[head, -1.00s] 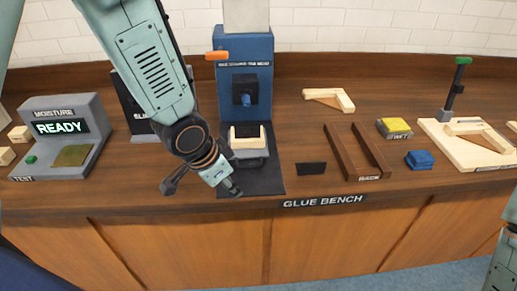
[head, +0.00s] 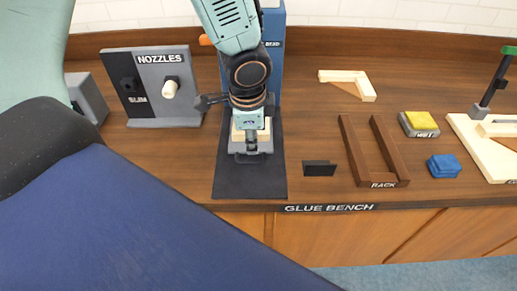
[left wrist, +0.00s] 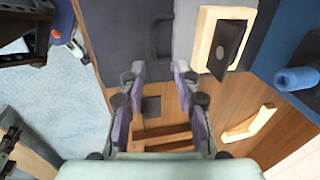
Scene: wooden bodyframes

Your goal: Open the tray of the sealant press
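The sealant press (head: 271,50) is a blue upright block at the back of the bench, partly hidden by my left arm. Its grey tray (head: 240,155) sits at its foot, with a light wooden frame on it. In the left wrist view, the tray (left wrist: 185,35) carries the wooden frame (left wrist: 203,40) and a dark plate. A dark handle (left wrist: 160,38) stands out from the tray's front. My left gripper (head: 252,143) is above the tray front. In the left wrist view, the gripper (left wrist: 160,78) is open and empty, its fingertips spread toward the handle. My right gripper is not seen.
A dark mat (head: 250,182) lies under the tray. A nozzle stand (head: 155,90) is to the left. A rack (head: 375,155), a yellow sponge (head: 419,120) and a blue cloth (head: 444,166) lie to the right. The press's blue nozzle (left wrist: 297,79) shows in the wrist view.

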